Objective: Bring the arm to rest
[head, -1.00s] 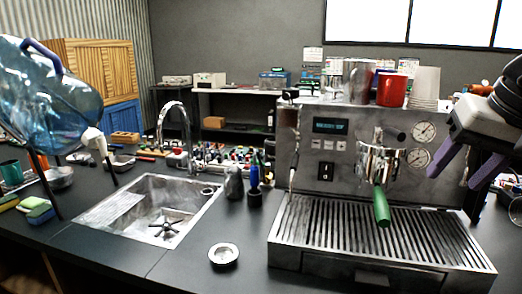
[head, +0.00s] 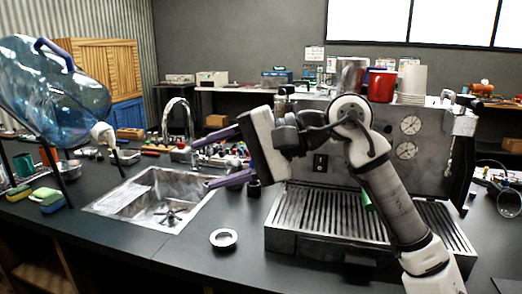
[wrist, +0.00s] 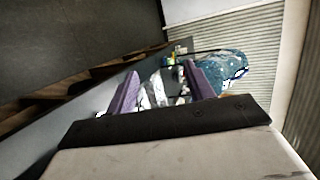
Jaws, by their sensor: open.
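My gripper (head: 222,158) is in the middle of the head view, pointing left, in front of the espresso machine and above the counter by the sink. Its two purple fingers are spread apart with nothing between them. In the wrist view the open fingers (wrist: 160,90) frame the sink area and the blue water jug (wrist: 222,70) beyond. My arm rises from the lower right and hides much of the espresso machine (head: 290,240). The machine's green-handled portafilter (head: 366,196) is mostly hidden behind the arm.
A steel sink (head: 125,200) with a tap (head: 178,110) lies to the left. The blue jug (head: 60,95) stands further left near sponges (head: 47,197). A red cup (head: 381,86) stands on the machine.

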